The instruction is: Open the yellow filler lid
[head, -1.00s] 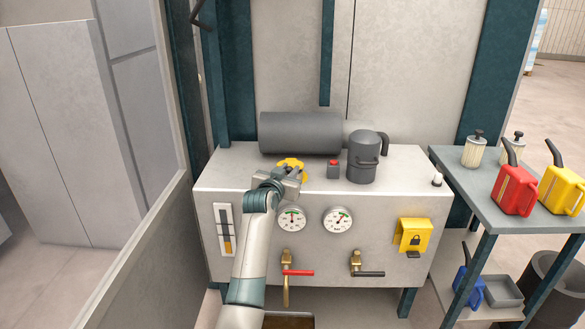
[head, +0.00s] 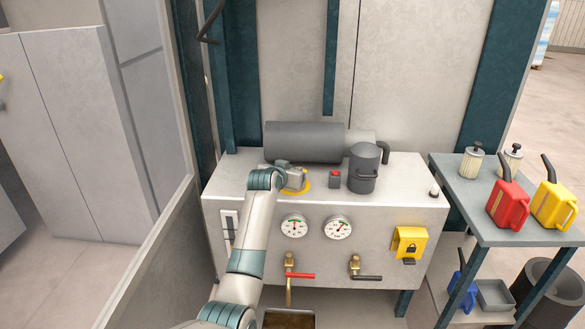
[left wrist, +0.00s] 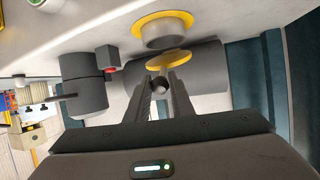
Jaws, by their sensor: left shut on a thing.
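The yellow filler lid (left wrist: 170,61) shows in the left wrist view as a thin, tilted disc just off the mouth of the grey filler neck (left wrist: 165,40). I cannot tell whether its edge still touches the neck. A yellow ring (left wrist: 140,25) surrounds the neck's base; in the head view the ring (head: 301,188) lies on the grey tank top. My left gripper (left wrist: 159,84) is shut on the round knob of the lid. In the head view the left gripper (head: 293,178) is above the ring and hides the lid. My right gripper is not in view.
A dark grey motor cylinder (head: 303,142) lies behind the filler. A red button box (head: 335,179) and an upright grey canister (head: 363,168) stand to its right. Gauges (head: 294,226) and valves are on the tank front. A side table (head: 490,228) with cans is at right.

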